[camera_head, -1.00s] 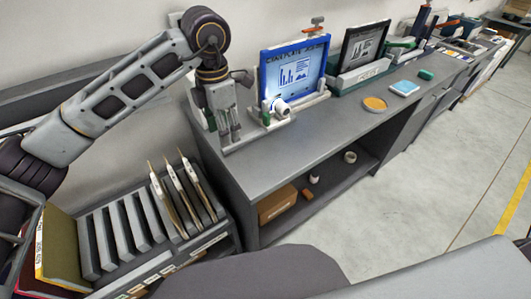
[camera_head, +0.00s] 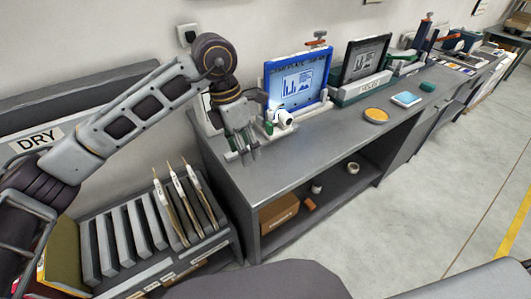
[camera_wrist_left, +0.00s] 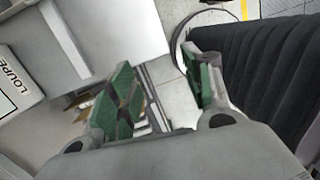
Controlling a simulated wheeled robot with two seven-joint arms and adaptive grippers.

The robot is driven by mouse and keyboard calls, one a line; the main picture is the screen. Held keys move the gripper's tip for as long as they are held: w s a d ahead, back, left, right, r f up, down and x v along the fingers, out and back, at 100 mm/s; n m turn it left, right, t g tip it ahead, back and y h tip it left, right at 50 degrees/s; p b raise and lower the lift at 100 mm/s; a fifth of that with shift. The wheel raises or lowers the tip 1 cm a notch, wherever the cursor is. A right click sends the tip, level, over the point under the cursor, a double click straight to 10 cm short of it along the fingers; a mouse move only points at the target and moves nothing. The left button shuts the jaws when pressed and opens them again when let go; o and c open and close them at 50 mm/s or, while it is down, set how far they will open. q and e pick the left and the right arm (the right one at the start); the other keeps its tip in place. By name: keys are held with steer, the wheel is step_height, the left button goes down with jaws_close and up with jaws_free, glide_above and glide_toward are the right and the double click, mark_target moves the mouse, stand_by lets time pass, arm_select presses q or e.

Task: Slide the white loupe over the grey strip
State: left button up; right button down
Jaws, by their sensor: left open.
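My right gripper is out of view.
A blue-framed screen (camera_head: 297,82) and a dark-framed screen (camera_head: 362,62) stand at the back of the bench (camera_head: 300,160). An orange disc (camera_head: 376,115) and a blue pad (camera_head: 406,99) lie farther along. A slotted rack (camera_head: 135,240) is at lower left.

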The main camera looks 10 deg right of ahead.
arm_select(q)
steer(key=shift+s+d+f+g+h, duration=0.1)
steer(key=shift+s+d+g+h, duration=0.15)
steer(key=shift+s+d+h, duration=0.4)
steer(key=shift+s+d+r+g+h, duration=0.1)
steer(key=shift+s+d+g+h, duration=0.2)
steer(key=shift+d, duration=0.7)
steer(key=shift+s+d+f+g+h, duration=0.15)
steer(key=shift+s+d+h, duration=0.35)
steer(key=shift+d, duration=0.3)
steer(key=shift+s, duration=0.1)
